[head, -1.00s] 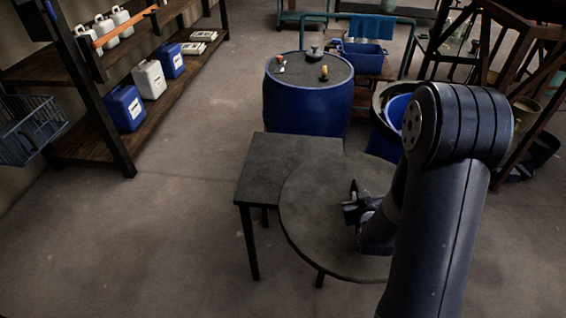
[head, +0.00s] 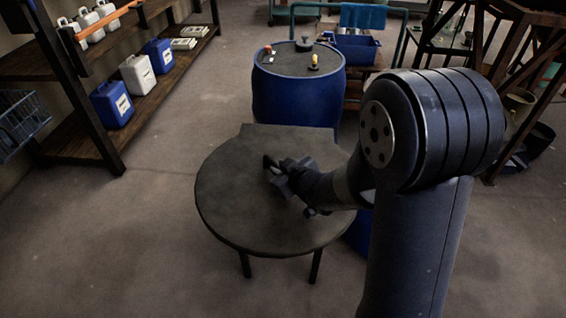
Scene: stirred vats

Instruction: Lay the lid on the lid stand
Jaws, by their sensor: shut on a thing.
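The lid (head: 225,200) is a large round dark-grey disc in the middle of the head view. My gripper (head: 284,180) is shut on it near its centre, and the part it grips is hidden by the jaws. The lid stand (head: 290,129) is a square dark table. The lid covers most of its top; only a far strip and the lower legs show. The lid looks about level and overhangs the stand on the left and near sides. I cannot tell whether it touches the top or hovers above it.
A closed blue drum (head: 297,98) with small fittings on top stands just behind the stand. A blue thing (head: 360,233) shows partly between lid and arm. A shelf (head: 135,115) with canisters is at the left. The floor at left and front is clear.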

